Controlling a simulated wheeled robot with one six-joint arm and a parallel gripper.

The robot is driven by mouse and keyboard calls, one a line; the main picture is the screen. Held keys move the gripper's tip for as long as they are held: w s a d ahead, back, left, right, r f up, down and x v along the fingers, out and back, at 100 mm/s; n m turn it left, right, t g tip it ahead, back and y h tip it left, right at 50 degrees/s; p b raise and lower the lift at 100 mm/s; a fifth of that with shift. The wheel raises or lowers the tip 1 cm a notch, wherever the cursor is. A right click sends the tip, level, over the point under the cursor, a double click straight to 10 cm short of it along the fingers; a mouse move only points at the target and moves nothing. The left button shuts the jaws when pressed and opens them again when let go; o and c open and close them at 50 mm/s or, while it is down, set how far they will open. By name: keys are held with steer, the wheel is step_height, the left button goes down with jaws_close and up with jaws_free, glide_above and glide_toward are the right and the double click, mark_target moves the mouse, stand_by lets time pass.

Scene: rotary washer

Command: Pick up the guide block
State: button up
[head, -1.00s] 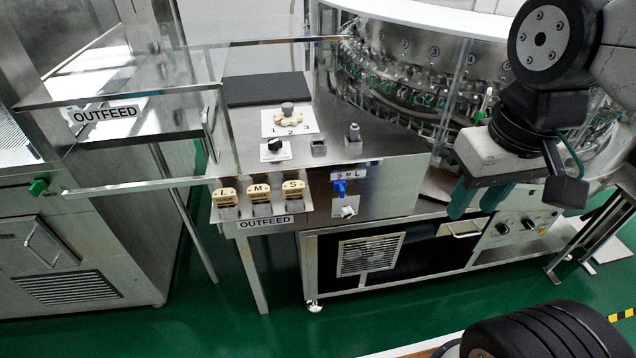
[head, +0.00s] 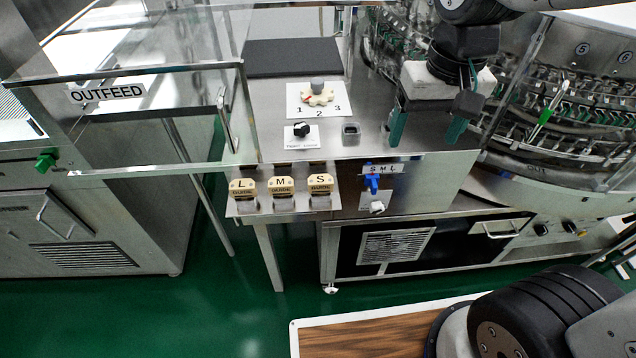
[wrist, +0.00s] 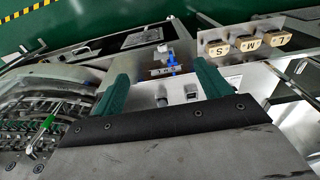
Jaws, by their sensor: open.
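Three tan guide blocks stand in a row on a small steel shelf (head: 268,208) at the outfeed: L (head: 243,188), M (head: 282,187) and S (head: 320,185). The wrist view shows them at the upper right: S (wrist: 216,48), M (wrist: 247,43) and L (wrist: 277,39). My gripper (head: 427,130) is open and empty, its two green fingers pointing down. It appears above the right part of the steel counter, to the right of the blocks and apart from them. Its fingers (wrist: 163,75) also show in the wrist view, with nothing between them.
The counter (head: 350,95) carries a knob on a 1-2-3 plate (head: 319,95), a black switch (head: 302,130) and a small square socket (head: 351,130). A blue clip (head: 372,181) sits on the front. A clear guard panel (head: 150,125) stands left; the rotary washer (head: 570,120) stands right.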

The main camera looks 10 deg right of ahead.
steer(key=w+a+f, duration=0.7)
steer(key=a+f, duration=0.1)
steer(key=a, duration=0.1)
glide_above(320, 179)
steer(key=shift+g, duration=0.4)
steer(key=f, duration=0.6)
steer(key=shift+w+f, duration=0.1)
steer(key=shift+w, duration=0.15)
steer(key=f, duration=0.8)
steer(key=shift+s+f, duration=0.1)
steer(key=shift+s, duration=0.15)
steer(key=c, duration=1.1)
